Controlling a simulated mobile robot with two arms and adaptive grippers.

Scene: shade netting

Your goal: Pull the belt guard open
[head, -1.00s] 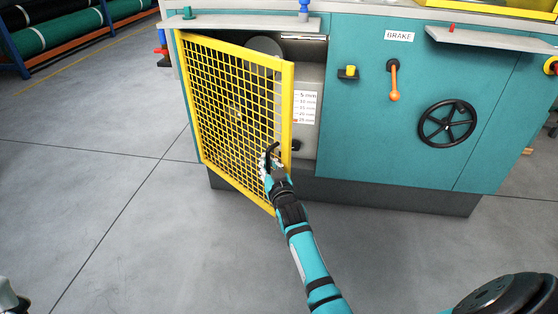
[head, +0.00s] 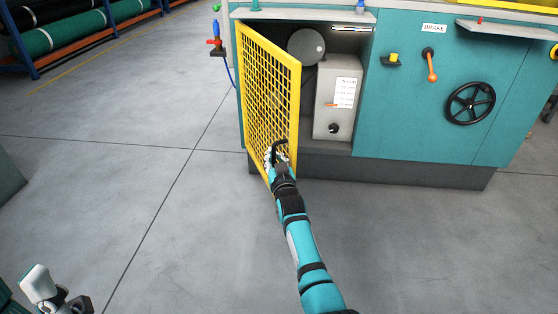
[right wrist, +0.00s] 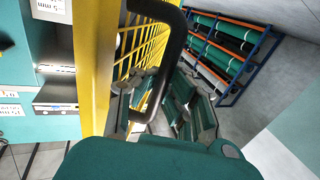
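The belt guard (head: 268,85) is a yellow mesh door, hinged at its left side on the teal machine. It stands well open in the head view, swung out toward me. It also shows in the right wrist view (right wrist: 98,60), with its black handle (right wrist: 175,45) in front of the mesh. My right gripper (head: 278,155) is at the guard's free edge. In the right wrist view its fingers (right wrist: 155,100) lie on both sides of the handle bar and look closed on it. My left gripper (head: 58,292) is partly in view at the lower left, away from the guard; its fingers are unclear.
The opening shows a grey disc (head: 306,46) and a grey box (head: 338,98) with a label and black knob. A handwheel (head: 470,104) and orange lever (head: 431,66) are on the machine front. Rolls on a rack (head: 75,32) stand at the far left. The floor is clear.

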